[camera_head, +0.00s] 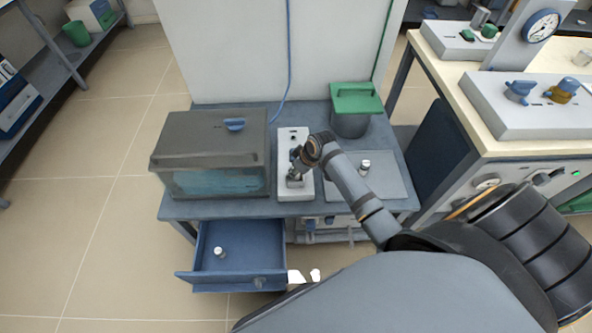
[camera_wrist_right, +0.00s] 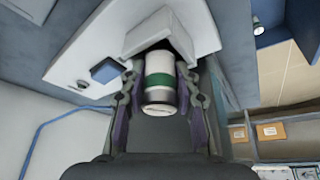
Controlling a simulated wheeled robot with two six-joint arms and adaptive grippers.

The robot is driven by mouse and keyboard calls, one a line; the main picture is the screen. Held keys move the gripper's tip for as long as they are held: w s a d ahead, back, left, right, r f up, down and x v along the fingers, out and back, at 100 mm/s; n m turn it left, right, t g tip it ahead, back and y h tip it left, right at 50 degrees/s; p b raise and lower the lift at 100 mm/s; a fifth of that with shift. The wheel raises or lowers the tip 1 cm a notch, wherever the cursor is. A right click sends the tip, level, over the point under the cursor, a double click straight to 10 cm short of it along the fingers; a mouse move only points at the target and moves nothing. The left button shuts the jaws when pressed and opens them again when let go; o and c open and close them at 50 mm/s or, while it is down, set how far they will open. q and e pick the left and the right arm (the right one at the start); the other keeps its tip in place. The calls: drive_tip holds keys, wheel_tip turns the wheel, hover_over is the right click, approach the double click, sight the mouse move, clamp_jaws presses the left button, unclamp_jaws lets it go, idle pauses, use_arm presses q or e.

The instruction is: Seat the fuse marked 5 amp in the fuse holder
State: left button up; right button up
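My right gripper (camera_head: 297,163) reaches down over the pale fuse holder unit (camera_head: 294,190) on the bench. In the right wrist view, my right gripper (camera_wrist_right: 160,70) has its fingers closed on both sides of a white cylindrical fuse (camera_wrist_right: 159,98) with a green band. The fuse's far end is at the raised white block (camera_wrist_right: 152,34) of the holder unit; whether it is fully seated cannot be told. No marking is readable. Another small white cylinder (camera_head: 219,252) stands in the open blue drawer (camera_head: 240,274), and one (camera_head: 365,165) on a grey plate. My left gripper is not in view.
A dark box with a blue handle (camera_head: 208,150) stands left of the holder unit. A green-lidded container (camera_head: 356,104) stands behind right. The grey plate (camera_head: 392,178) lies to the right. The drawer juts out below the bench front. A blue cable (camera_head: 288,60) hangs behind.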

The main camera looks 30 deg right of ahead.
drive_tip(key=o, duration=0.4)
drive_tip(key=shift+s+a+f, duration=0.1)
drive_tip(key=shift+s+f, duration=0.2)
drive_tip(key=shift+f, duration=0.5)
drive_tip(key=shift+o, duration=0.4)
drive_tip(key=shift+w+f+g, duration=0.2)
drive_tip(key=shift+g, duration=0.1)
drive_tip(key=shift+s+r, duration=0.15)
drive_tip(key=shift+d+r, duration=0.25)
drive_tip(key=shift+r, duration=0.15)
drive_tip(key=v, duration=1.1)
drive_tip(key=shift+a+r, duration=0.2)
drive_tip(key=shift+r, duration=0.15)
